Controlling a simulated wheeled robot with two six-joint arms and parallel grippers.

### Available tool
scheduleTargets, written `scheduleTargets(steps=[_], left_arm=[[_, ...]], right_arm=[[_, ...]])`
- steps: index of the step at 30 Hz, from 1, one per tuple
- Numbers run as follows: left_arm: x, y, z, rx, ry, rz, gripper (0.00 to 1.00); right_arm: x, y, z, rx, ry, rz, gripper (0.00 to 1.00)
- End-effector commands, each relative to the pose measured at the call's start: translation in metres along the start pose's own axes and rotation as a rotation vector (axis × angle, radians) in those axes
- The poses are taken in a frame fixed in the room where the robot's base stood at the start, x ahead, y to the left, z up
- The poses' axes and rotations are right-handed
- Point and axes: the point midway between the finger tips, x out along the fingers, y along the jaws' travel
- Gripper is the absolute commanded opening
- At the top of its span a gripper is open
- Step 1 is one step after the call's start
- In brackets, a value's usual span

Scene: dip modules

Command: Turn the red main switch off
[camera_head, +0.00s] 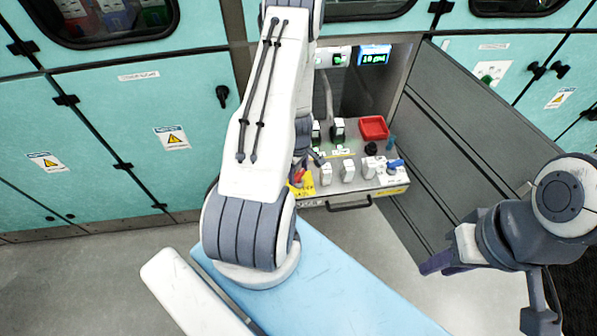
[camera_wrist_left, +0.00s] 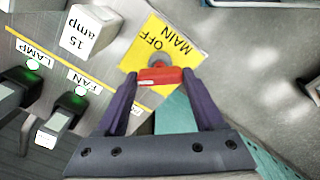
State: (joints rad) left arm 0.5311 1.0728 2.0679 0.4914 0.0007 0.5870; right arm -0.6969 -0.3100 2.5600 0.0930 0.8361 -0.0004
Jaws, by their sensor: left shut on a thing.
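The red main switch (camera_wrist_left: 162,76) sits on a yellow plate (camera_wrist_left: 150,42) marked MAIN and OFF. In the left wrist view its red handle lies crosswise between the two purple fingers of my left gripper (camera_wrist_left: 160,82), which is shut on it. In the head view the red switch (camera_head: 298,179) shows at the left front of the pulled-out panel, partly behind my left arm. My right gripper (camera_head: 436,263) is in the air at the right, away from the panel; its finger gap is not clear.
The panel also carries white blocks (camera_head: 348,171), a red tray (camera_head: 374,128) and a blue-handled part (camera_head: 395,164). In the left wrist view, LAMP and FAN switches (camera_wrist_left: 58,118) with green lights stand left of my gripper. An open grey door (camera_head: 470,140) stands at the right.

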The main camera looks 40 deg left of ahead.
Motion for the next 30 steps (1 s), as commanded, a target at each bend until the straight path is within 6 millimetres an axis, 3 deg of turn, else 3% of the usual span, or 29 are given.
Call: scheduleTargets(steps=[18,30], left_arm=[[0.0002,0.0,-0.0001,0.55,0.0,0.0,0.14],[0.0002,0.0,-0.0001,0.734,0.0,0.0,0.14]], right_arm=[[0.0001,0.0,0.0,0.0,0.0,0.0,0.3],[0.0001,0.0,0.0,0.0,0.0,0.0,0.3]])
